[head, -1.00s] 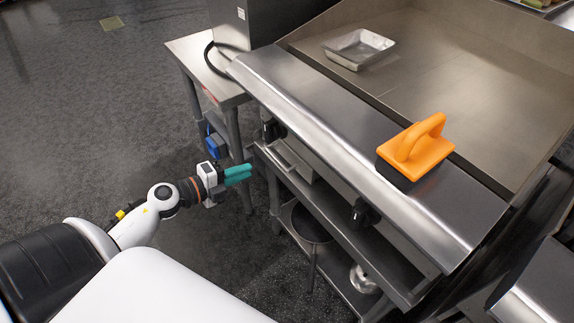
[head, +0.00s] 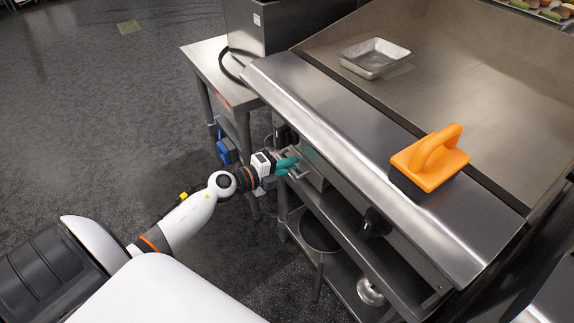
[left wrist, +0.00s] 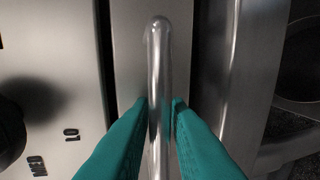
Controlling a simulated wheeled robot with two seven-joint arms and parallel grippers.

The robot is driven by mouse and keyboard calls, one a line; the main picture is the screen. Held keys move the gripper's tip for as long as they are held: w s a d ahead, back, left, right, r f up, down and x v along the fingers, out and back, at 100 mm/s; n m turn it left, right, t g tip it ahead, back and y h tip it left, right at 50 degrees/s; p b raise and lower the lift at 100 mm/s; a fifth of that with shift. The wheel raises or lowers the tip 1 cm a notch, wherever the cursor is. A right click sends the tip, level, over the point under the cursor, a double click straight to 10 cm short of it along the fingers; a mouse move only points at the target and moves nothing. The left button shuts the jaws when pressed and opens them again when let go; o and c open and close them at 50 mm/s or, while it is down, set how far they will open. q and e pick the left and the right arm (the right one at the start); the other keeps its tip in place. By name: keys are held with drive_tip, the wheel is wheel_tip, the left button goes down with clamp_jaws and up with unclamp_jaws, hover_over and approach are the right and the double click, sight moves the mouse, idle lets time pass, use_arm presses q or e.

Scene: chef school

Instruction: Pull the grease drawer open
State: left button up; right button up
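The grease drawer (head: 312,172) is a steel front under the griddle's left end, with a bar handle (head: 298,174). In the left wrist view the handle (left wrist: 158,60) is a shiny rounded bar running down the middle. My left gripper (head: 288,166) is at the handle. Its teal fingers (left wrist: 160,115) lie on either side of the bar, close against it, and look closed on it. The drawer front looks about flush with the panel, partly hidden by the fingers. My right gripper is not in view.
The griddle ledge (head: 340,130) overhangs the drawer. Black knobs (head: 375,222) sit along the front panel. A lower shelf holds a dark pot (head: 318,232).

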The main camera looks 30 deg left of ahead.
use_arm(q)
clamp_jaws()
